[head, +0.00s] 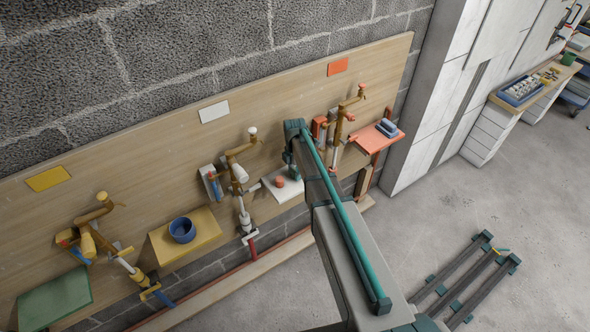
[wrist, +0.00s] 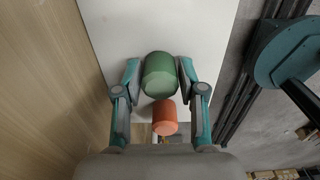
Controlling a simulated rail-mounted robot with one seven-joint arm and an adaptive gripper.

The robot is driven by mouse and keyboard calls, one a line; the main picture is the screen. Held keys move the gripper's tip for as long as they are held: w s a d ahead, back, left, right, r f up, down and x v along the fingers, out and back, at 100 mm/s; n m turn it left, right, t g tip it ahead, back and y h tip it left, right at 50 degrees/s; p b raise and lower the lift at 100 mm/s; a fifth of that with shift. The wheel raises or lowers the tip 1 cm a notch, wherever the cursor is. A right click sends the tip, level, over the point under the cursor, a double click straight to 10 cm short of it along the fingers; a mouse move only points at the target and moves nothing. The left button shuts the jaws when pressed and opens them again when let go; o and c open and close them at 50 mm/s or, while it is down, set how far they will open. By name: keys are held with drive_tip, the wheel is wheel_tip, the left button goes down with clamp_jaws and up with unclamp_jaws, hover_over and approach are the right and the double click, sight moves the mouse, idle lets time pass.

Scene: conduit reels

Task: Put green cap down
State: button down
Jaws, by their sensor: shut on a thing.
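The green cap (wrist: 160,72) is between the two fingertips of my gripper (wrist: 159,78) in the wrist view, and the gripper is shut on it. Behind it is the white shelf (wrist: 118,22); I cannot tell whether the cap touches it. An orange cap (wrist: 164,118) shows just below the green one in this view. In the head view the orange cap (head: 280,182) stands on the white shelf (head: 292,191). My gripper (head: 290,158) is above the shelf's back part, close to the wooden board. The green cap is hard to make out there.
Brown pipe fittings (head: 240,160) stick out from the wooden board (head: 150,140) on both sides. A yellow shelf (head: 205,231) with a blue cup (head: 182,229) is to the left. A red shelf (head: 372,139) with a blue item is to the right. A rail frame (head: 465,285) lies on the floor.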

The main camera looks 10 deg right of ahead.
drive_tip(key=shift+s, duration=0.1)
drive_tip(key=shift+f, duration=0.15)
drive_tip(key=c, duration=0.7)
unclamp_jaws()
drive_tip(key=shift+r, duration=0.25)
wheel_tip(320, 180, up, 12)
drive_tip(key=b, duration=0.3)
drive_tip(key=shift+f+b, duration=0.1)
drive_tip(key=shift+b, duration=0.2)
